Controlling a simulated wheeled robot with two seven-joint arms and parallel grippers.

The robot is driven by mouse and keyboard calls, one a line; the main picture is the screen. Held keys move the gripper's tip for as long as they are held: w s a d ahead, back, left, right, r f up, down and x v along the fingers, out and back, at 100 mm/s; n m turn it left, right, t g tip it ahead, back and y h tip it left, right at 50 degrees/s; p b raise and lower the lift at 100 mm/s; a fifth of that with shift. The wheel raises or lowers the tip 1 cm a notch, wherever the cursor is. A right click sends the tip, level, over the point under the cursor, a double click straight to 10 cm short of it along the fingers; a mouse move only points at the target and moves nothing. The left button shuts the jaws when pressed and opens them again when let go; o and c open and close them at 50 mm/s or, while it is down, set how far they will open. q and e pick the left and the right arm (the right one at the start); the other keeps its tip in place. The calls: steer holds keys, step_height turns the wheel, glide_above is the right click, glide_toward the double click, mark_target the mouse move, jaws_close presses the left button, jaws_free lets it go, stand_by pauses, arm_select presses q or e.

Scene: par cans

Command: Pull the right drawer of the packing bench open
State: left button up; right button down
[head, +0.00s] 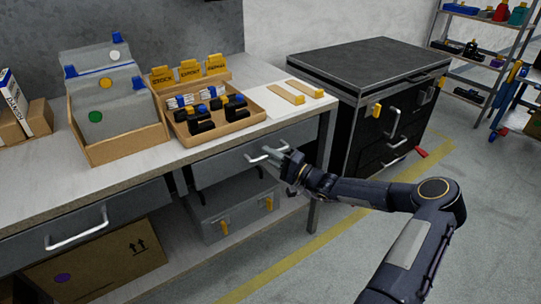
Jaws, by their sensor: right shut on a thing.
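The packing bench (150,157) runs along the left, with a left drawer (25,248) and a right drawer (217,168) under its top. The right drawer has a grey front and a pale bar handle (262,155). My right gripper (282,157) is shut on the right end of this handle, and its fingers hide that end. The drawer front stands close under the bench top; I cannot tell exactly how far out it is. The left drawer's handle (78,231) is free. My left gripper is not in view.
A grey case (236,211) with yellow latches sits below the right drawer, and a cardboard box (95,265) is under the left one. A wooden tray (232,122) and a file box (120,147) stand on the bench. A black cabinet (370,60) is behind; the floor in front is clear.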

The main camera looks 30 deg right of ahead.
steer(key=shift+s, duration=0.1)
steer(key=s+d+p, duration=0.2)
steer(key=s+p, duration=0.6)
steer(key=s, duration=1.8)
steer(key=c, duration=1.4)
jaws_free()
